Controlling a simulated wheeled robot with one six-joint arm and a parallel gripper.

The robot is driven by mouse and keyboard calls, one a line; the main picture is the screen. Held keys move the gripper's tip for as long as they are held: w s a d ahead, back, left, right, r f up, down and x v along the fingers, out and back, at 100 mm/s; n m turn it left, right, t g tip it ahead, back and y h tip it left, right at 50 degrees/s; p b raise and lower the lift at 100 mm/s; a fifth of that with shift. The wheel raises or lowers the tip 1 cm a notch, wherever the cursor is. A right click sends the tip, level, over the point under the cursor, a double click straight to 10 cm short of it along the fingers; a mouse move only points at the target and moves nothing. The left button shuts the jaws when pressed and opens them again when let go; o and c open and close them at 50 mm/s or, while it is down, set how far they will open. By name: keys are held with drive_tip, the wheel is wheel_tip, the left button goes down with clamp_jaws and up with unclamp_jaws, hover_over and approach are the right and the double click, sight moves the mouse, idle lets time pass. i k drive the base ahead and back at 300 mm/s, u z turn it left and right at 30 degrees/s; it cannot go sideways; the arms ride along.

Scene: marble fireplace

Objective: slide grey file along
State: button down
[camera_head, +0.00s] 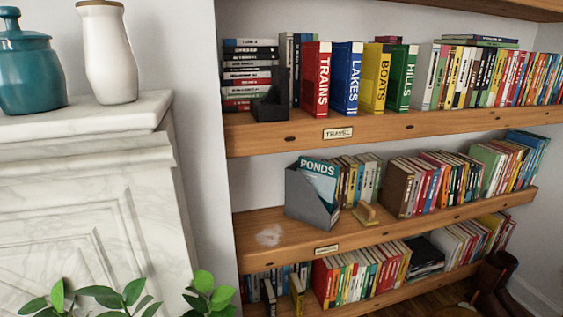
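The grey file (306,204) is a grey open-topped magazine holder on the middle wooden shelf (283,237), near its left part. A teal book or magazine titled PONDS (320,177) stands in it, leaning slightly. A pale smudge (269,235) marks the bare shelf to the left of the file. A small wooden block-like object (366,215) lies on the shelf just right of the file. My gripper is not in view.
Several books (361,178) stand behind and right of the file. The upper shelf (263,134) carries a TRAVEL label and large coloured books. A marble mantel (80,121) with a teal jar (29,68) and a white vase (107,55) stands at left. Shelf room left of the file is free.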

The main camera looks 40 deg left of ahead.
sight(301, 203)
drive_tip(key=u, duration=0.6)
drive_tip(key=i, duration=0.85)
drive_tip(key=u, duration=1.1)
drive_tip(key=i, duration=0.25)
drive_tip(key=u, duration=0.05)
